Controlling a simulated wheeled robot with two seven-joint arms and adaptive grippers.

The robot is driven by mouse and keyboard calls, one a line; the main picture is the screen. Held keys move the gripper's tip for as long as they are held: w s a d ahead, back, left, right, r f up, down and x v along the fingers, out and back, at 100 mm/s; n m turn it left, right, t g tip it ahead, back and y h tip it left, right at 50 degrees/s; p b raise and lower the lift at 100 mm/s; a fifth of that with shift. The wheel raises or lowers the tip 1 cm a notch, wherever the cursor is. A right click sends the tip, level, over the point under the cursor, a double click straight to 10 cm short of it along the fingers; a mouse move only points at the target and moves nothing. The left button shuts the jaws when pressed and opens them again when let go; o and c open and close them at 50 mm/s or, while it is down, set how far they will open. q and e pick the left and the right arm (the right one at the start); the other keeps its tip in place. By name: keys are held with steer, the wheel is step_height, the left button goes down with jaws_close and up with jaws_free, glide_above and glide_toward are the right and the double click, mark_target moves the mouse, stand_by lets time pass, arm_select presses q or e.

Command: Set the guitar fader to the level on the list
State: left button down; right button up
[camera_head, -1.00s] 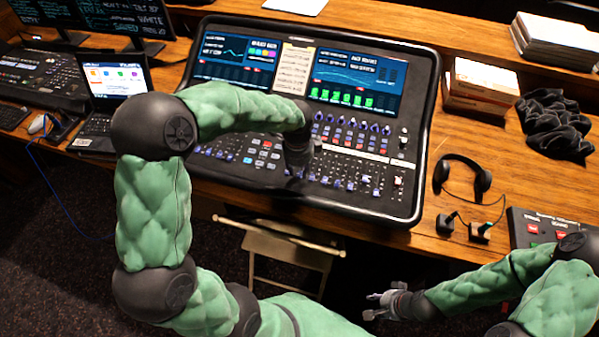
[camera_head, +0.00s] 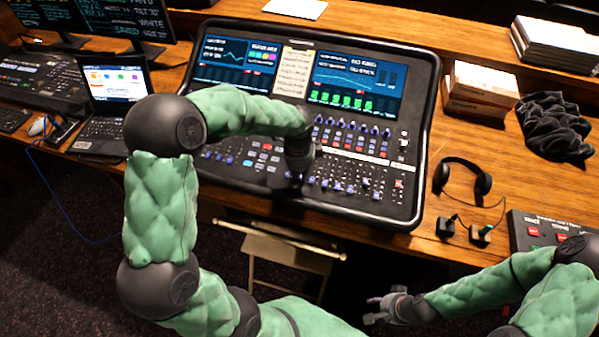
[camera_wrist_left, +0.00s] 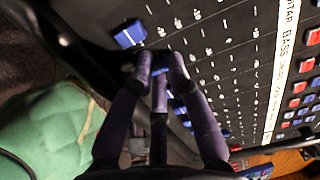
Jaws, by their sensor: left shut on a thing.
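The mixing desk (camera_head: 420,150) stands on the wooden table with faders along its near side. My left gripper (camera_head: 297,180) is down at the fader rows, left of the desk's middle. In the left wrist view its fingers (camera_wrist_left: 161,68) are closed together on a fader cap, which they mostly hide. A blue fader cap (camera_wrist_left: 130,33) stands free beside them. A white label strip (camera_wrist_left: 288,40) shows the end of "GUITAR" and "BASS". The paper list (camera_head: 294,70) lies between the two screens; its text is too small to read. My right gripper (camera_head: 376,309) is open and empty, below the table edge.
Headphones (camera_head: 463,177) and two small plugs lie right of the desk, with a red-buttoned box (camera_head: 535,228) beyond. A laptop (camera_head: 113,98) stands on the left. A folding chair (camera_head: 280,250) is below the table edge.

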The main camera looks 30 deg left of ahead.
arm_select(q)
steer(key=w, duration=0.1)
steer(key=w+p, duration=0.1)
steer(key=w, duration=0.1)
steer(key=w+a, duration=0.1)
steer(key=shift+w+a+r+p, duration=0.1)
steer(key=shift+w+r+p, duration=0.15)
steer(key=shift+w+p, duration=0.15)
steer(key=shift+s, duration=0.1)
steer(key=c, duration=1.4)
jaws_free()
steer(key=shift+o, duration=0.2)
step_height(320, 180, up, 12)
steer(key=s, duration=0.1)
steer(key=shift+s+f, duration=0.1)
